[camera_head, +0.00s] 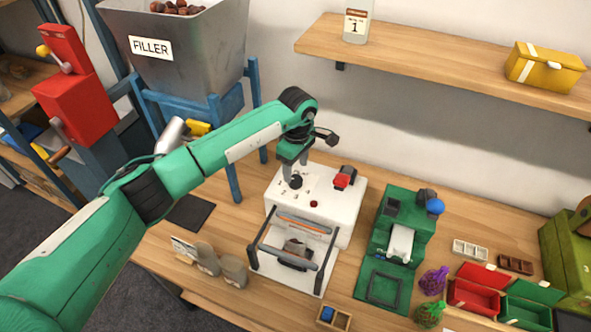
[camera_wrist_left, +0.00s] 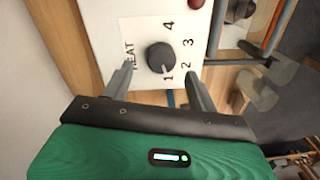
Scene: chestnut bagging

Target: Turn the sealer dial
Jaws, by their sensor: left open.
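The sealer (camera_head: 340,215) is a white box on the wooden table. Its dark round dial (camera_head: 295,182) is on the top face. In the left wrist view, the dial (camera_wrist_left: 160,57) sits beside the word HEAT and the numerals 1 to 4. A light mark on its edge appears to face 1. My left gripper (camera_head: 294,168) is over the dial, pointing down. In the left wrist view, its open fingers (camera_wrist_left: 159,90) are spread to either side of the dial, with nothing between them; contact cannot be told. My right gripper is out of view.
On the sealer are a red button (camera_head: 314,204), a red switch (camera_head: 342,180) and a hinged bar (camera_head: 304,222) above a dark item. A green machine (camera_head: 400,240) stands to the right. The FILLER hopper (camera_head: 185,50) rises behind.

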